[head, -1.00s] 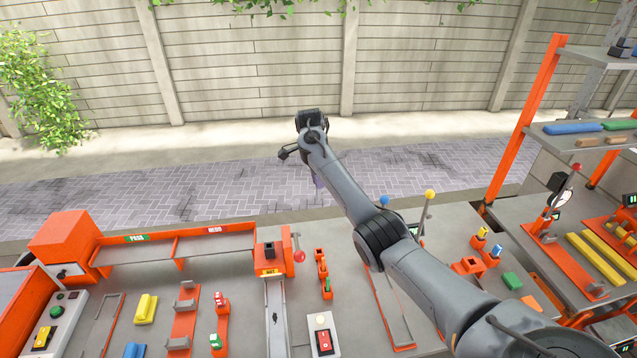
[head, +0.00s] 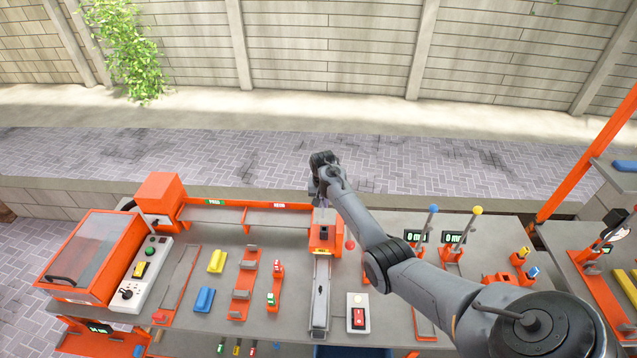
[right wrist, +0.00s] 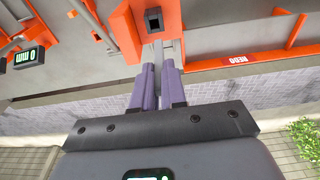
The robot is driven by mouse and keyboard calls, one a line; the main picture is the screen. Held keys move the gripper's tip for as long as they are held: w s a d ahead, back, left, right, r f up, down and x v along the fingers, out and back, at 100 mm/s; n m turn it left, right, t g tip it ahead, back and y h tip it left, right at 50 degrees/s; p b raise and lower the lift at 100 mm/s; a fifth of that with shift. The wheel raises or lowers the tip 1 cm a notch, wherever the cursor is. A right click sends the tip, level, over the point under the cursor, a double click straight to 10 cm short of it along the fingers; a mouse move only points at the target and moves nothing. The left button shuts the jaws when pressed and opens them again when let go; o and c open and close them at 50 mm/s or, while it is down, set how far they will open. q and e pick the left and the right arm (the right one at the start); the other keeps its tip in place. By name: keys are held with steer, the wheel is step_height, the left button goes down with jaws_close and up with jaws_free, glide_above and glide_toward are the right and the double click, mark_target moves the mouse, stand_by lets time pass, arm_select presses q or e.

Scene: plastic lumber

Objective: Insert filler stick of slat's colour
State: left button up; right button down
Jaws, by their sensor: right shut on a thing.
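My right gripper (right wrist: 158,85) is shut on a narrow grey strip (right wrist: 158,54), seen between its purple fingers in the right wrist view. The strip runs from the fingers to the orange machine (right wrist: 138,28); whether it is a slat or a stick I cannot tell. In the head view the right gripper (head: 321,196) is just behind the orange machine (head: 326,236), its tips partly hidden. A grey channel (head: 320,300) runs from the machine toward the front. Small red (head: 277,266) and green (head: 271,299) pieces stand in orange holders. My left gripper is not in view.
A yellow block (head: 216,261) and a blue block (head: 204,299) lie on the grey table. An orange rail with PASS and REDO labels (head: 245,206) runs along the back. A switch box (head: 358,317) stands right of the channel. My right arm covers part of the table's right side.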

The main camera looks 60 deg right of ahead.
steer(key=shift+s+a+f, duration=0.1)
steer(key=shift+s+f, duration=0.05)
steer(key=shift+s, duration=0.3)
steer(key=shift+p, duration=0.3)
steer(key=shift+f+b, duration=1.3)
steer(key=shift+f, duration=1.4)
steer(key=shift+f, duration=0.1)
steer(key=shift+p, duration=0.3)
